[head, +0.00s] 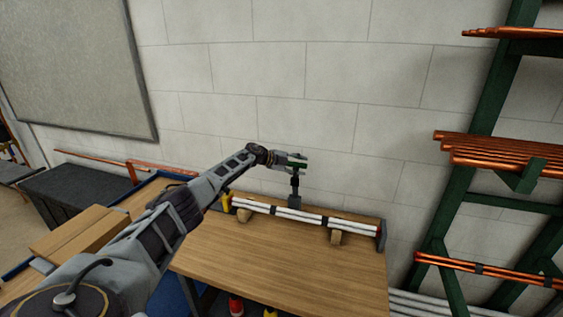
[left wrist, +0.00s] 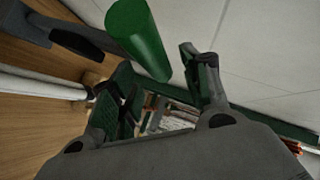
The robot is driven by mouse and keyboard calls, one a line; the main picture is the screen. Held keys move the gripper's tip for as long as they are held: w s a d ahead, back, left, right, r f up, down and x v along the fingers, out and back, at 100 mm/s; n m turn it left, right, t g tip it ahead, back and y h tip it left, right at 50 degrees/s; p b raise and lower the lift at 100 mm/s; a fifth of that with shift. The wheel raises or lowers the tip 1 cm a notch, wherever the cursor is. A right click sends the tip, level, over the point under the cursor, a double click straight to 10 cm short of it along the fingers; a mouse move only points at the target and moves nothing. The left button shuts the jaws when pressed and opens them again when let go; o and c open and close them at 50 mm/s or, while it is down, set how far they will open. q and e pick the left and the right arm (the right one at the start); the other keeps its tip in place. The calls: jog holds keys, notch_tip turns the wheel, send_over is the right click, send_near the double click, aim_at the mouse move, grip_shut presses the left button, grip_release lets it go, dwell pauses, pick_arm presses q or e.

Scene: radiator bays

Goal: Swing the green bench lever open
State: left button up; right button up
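The green bench lever handle (head: 297,165) stands above the back edge of the wooden workbench, on a dark post (head: 295,186) with a grey base. My left gripper (head: 300,163) is up at the handle, with its fingers around or beside it. In the left wrist view the handle is a thick green cylinder (left wrist: 138,35) that reaches in from the top. There the left gripper (left wrist: 155,95) has its two fingers spread wide, with visible gaps to the handle. My right gripper is in neither view.
White tubes (head: 300,216) lie on wooden blocks along the back of the workbench (head: 270,258). A block wall stands close behind. A green rack (head: 457,215) with copper pipes is at the right. A cardboard box (head: 80,232) lies at the left. The bench's middle is clear.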

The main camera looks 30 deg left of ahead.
pick_arm(q)
jog(key=s+a, duration=0.1)
jog(key=s+a+r, duration=0.1)
jog(key=a, duration=0.1)
jog(key=shift+s+r, duration=0.1)
jog(key=shift+r, duration=0.05)
jog(key=shift+s+d+r+v, duration=0.1)
jog(key=shift+d+v, duration=0.1)
jog(key=shift+v, duration=0.7)
jog(key=shift+s+d+r+v, duration=0.1)
jog(key=shift+d+v, duration=0.05)
jog(key=shift+v, duration=0.75)
jog(key=shift+s+d+r+v, duration=0.1)
jog(key=shift+d+v, duration=0.1)
jog(key=shift+v, duration=0.7)
jog(key=shift+w, duration=0.1)
